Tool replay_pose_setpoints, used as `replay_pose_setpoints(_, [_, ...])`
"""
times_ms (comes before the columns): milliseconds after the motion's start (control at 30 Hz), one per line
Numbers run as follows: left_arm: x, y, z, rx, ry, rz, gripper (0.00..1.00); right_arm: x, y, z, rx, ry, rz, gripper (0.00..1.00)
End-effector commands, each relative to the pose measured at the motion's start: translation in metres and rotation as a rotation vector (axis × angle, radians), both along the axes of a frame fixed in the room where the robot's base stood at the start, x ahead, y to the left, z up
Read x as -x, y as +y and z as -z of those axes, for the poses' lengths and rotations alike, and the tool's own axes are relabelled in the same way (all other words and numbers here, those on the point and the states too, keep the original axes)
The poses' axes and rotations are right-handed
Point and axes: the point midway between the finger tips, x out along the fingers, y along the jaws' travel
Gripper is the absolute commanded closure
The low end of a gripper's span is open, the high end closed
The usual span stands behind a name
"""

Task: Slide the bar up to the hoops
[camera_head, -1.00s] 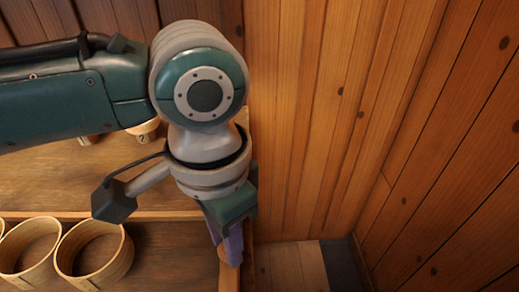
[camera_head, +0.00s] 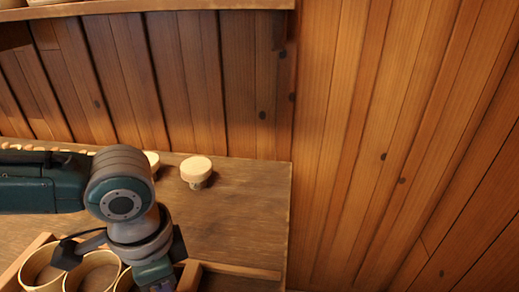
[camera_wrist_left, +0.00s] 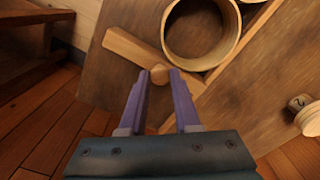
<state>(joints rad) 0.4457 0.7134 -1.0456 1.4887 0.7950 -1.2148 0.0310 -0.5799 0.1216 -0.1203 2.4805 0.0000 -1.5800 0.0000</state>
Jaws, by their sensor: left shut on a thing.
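A straight wooden bar (camera_wrist_left: 132,48) with a small round knob (camera_wrist_left: 159,73) lies across the wooden surface in the left wrist view. In the head view, part of the bar (camera_head: 190,276) shows just right of my left gripper's body. My left gripper (camera_wrist_left: 160,80) has purple fingers shut on the knob, one on each side. A pale round hoop (camera_wrist_left: 236,38) stands against or very near the bar's far side; I cannot tell if they touch. More hoops (camera_head: 93,258) stand in a row left of my gripper in the head view, partly cut off. My right gripper is not in view.
A wooden rail (camera_head: 240,270) runs behind the hoops and on to the right. Spools (camera_head: 196,170) stand on the surface behind it; one numbered piece (camera_wrist_left: 298,102) shows in the wrist view. A plank wall closes the right side. A shelf (camera_head: 150,5) is above.

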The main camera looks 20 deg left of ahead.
Motion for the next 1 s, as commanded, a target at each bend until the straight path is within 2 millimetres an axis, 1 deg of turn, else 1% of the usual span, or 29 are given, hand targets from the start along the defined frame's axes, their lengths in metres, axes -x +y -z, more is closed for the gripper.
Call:
replay_pose_setpoints(267, [0.0, 0.001, 0.0, -0.001, -0.001, 0.002, 1.0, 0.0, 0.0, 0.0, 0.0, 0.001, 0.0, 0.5])
replay_pose_setpoints(300, [0.0, 0.001, 0.0, -0.001, -0.001, 0.002, 0.67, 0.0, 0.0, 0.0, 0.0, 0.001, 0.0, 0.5])
replay_pose_setpoints(500, [0.0, 0.001, 0.0, 0.001, -0.001, 0.001, 0.45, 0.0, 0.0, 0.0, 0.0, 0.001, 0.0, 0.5])
replay_pose_setpoints(567, [0.0, 0.0, 0.0, 0.001, -0.001, 0.001, 0.39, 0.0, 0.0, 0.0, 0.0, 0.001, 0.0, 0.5])
replay_pose_setpoints(833, [0.0, 0.0, -0.002, 0.001, -0.002, 0.001, 0.39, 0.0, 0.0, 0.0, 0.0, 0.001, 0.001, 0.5])
replay_pose_setpoints(933, [-0.001, 0.0, -0.012, 0.002, -0.002, 0.0, 0.39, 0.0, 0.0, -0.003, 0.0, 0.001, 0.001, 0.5])
replay_pose_setpoints(1000, [-0.001, 0.0, -0.025, 0.002, -0.002, 0.002, 0.39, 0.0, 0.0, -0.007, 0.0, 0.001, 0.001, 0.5])
